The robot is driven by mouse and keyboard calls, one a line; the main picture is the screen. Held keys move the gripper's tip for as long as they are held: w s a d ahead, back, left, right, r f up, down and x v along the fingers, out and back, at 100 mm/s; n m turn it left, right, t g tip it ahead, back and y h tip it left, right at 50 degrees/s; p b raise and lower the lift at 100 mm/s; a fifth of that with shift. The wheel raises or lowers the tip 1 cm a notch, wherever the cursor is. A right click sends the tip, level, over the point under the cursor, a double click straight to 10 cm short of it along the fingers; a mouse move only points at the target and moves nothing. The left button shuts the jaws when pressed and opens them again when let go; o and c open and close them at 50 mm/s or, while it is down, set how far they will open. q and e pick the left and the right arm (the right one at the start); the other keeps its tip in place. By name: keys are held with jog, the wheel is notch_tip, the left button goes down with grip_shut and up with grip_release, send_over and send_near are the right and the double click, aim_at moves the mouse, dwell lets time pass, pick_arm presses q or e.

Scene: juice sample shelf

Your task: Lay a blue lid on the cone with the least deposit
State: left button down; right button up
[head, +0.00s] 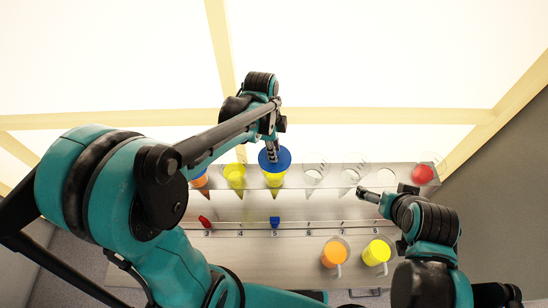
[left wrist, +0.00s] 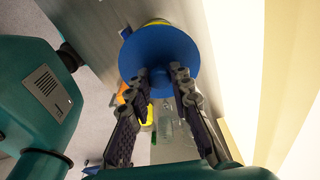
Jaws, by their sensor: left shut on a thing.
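My left gripper (head: 270,143) is shut on the blue lid (head: 283,157), a round disc; in the left wrist view the fingers (left wrist: 164,90) meet at the middle of the lid (left wrist: 158,48). The lid is over the mouth of a cone with yellow juice (head: 274,179), above number 5. I cannot tell whether lid and cone touch. Left of it stand a yellow cone (head: 235,176) and an orange cone (head: 200,181), partly hidden by my arm. Clear cones (head: 314,175) stand to the right. Deposits are too small to judge. My right gripper (head: 362,191) is near the rack's right part; its jaws are unclear.
A red lid-like thing (head: 422,173) is at the rack's right end. A red marker (head: 204,221) and a blue marker (head: 275,222) sit at the numbered rail. An orange jug (head: 334,254) and a yellow jug (head: 376,252) stand in front.

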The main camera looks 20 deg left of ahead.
pick_arm(q)
jog(key=shift+f+b, duration=0.4)
jog(key=shift+f, duration=1.55)
jog(key=shift+f, duration=0.15)
jog(key=c, duration=1.4)
grip_release()
jog(key=shift+o, duration=0.2)
